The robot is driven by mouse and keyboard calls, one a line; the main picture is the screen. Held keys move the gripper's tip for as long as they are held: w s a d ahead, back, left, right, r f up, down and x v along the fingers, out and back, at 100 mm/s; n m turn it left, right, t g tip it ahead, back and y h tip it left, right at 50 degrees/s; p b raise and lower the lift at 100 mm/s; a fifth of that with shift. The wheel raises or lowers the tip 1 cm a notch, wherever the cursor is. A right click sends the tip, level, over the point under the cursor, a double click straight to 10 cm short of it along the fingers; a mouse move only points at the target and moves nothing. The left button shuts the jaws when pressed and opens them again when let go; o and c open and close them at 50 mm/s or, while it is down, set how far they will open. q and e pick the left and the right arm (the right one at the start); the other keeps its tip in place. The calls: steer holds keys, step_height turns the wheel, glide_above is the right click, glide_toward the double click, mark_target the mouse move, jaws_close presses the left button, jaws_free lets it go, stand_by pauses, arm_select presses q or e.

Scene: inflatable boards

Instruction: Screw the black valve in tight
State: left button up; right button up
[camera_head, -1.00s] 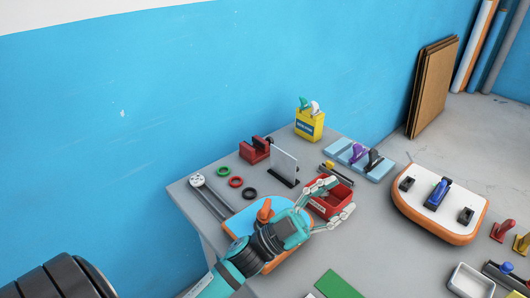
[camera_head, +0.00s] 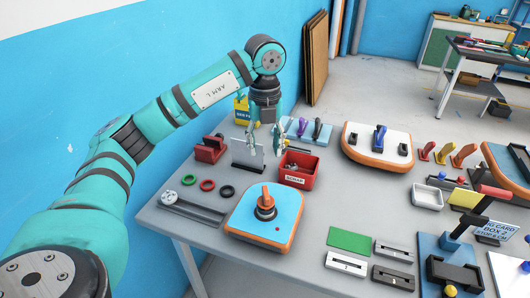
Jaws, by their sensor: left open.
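A blue-topped board (camera_head: 240,222) with an orange rim lies on the near part of the grey bench. A black round fitting (camera_head: 265,213) sits in it, with an orange lever-like piece (camera_head: 266,197) standing on top. I cannot tell whether this fitting is the black valve or how tight it sits. A purple and a dark winged piece (camera_head: 317,128) stand in a light-blue rack at the back. My left gripper (camera_head: 266,147) points down, open and empty, beyond the board and beside the red bin. It is apart from the black fitting. My right gripper is out of view.
A red scrap bin (camera_head: 298,178) and an upright grey plate (camera_head: 244,150) stand near my left gripper. Green, red and black rings (camera_head: 227,191) lie to the left. A white-topped board (camera_head: 360,143) with a blue fitting lies at the back right. Bench between boards is partly clear.

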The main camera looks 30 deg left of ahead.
mark_target(266, 191)
arm_select(q)
step_height(266, 191, down, 16)
steer(key=p, duration=0.4)
steer(key=shift+w+f, duration=0.1)
steer(key=shift+w, duration=0.05)
steer(key=shift+f, duration=0.6)
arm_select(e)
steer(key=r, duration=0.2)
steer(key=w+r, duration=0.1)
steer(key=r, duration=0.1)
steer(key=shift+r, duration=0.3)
